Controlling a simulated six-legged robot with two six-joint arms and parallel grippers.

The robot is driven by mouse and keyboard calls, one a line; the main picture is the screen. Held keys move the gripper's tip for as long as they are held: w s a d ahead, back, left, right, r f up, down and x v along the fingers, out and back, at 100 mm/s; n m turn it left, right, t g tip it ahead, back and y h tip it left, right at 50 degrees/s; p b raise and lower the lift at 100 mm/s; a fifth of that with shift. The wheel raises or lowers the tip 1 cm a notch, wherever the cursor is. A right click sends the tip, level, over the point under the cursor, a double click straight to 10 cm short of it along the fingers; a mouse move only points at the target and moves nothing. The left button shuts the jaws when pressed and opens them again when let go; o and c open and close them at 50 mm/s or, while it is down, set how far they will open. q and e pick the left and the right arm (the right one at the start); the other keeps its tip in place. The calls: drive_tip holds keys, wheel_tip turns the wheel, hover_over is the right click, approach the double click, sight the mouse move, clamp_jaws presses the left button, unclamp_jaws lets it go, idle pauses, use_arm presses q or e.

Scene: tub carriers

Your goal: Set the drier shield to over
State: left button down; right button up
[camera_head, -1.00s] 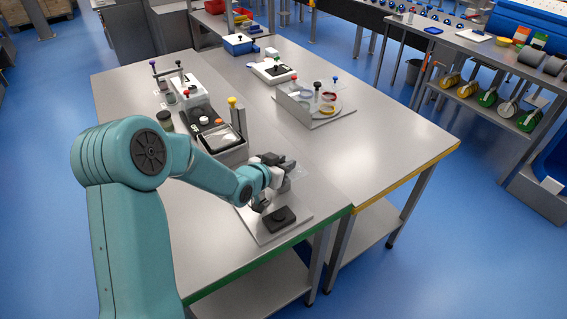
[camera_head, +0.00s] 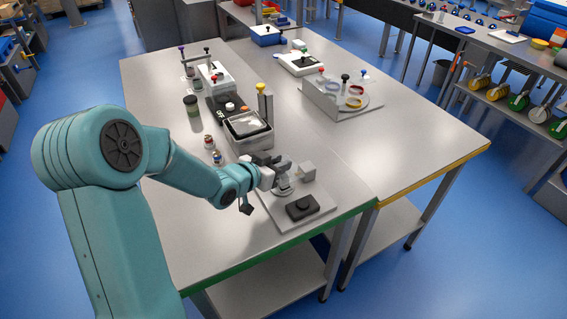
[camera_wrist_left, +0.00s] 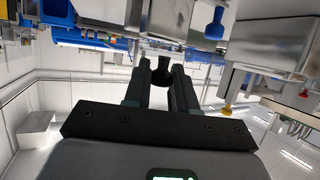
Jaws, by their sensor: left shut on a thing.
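My left gripper (camera_head: 278,161) is low over the grey plate (camera_head: 275,221) at the table's near end. In the left wrist view the fingers (camera_wrist_left: 164,68) are shut on a small dark knob (camera_wrist_left: 152,59), which I take for the drier shield's handle. The fingers hide most of it in the head view. A round grey base (camera_head: 284,189) sits just below the gripper. A grey block (camera_head: 309,171) stands to its right, and a black block with a round top (camera_head: 303,207) lies in front. Which piece is the shield's panel is hard to tell. My right gripper is not in view.
Behind the gripper stands a grey tub (camera_head: 248,138) with a yellow-topped post (camera_head: 262,88) beside it. Small jars (camera_head: 209,142) and a dark green canister (camera_head: 192,108) are to the left. A turntable fixture (camera_head: 340,100) is farther back. The right-hand tabletop is mostly clear.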

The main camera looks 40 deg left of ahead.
use_arm(q)
drive_tip(key=shift+s+a, duration=0.1)
drive_tip(key=shift+a, duration=0.1)
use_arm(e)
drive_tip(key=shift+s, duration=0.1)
use_arm(q)
drive_tip(key=c, duration=1.3)
unclamp_jaws()
drive_tip(key=o, duration=0.3)
drive_tip(key=shift+s, duration=0.15)
drive_tip(key=shift+s+r, duration=0.1)
drive_tip(key=shift+w, duration=0.2)
drive_tip(key=shift+s+d, duration=0.1)
drive_tip(key=b+v, duration=0.1)
drive_tip(key=v, duration=1.5)
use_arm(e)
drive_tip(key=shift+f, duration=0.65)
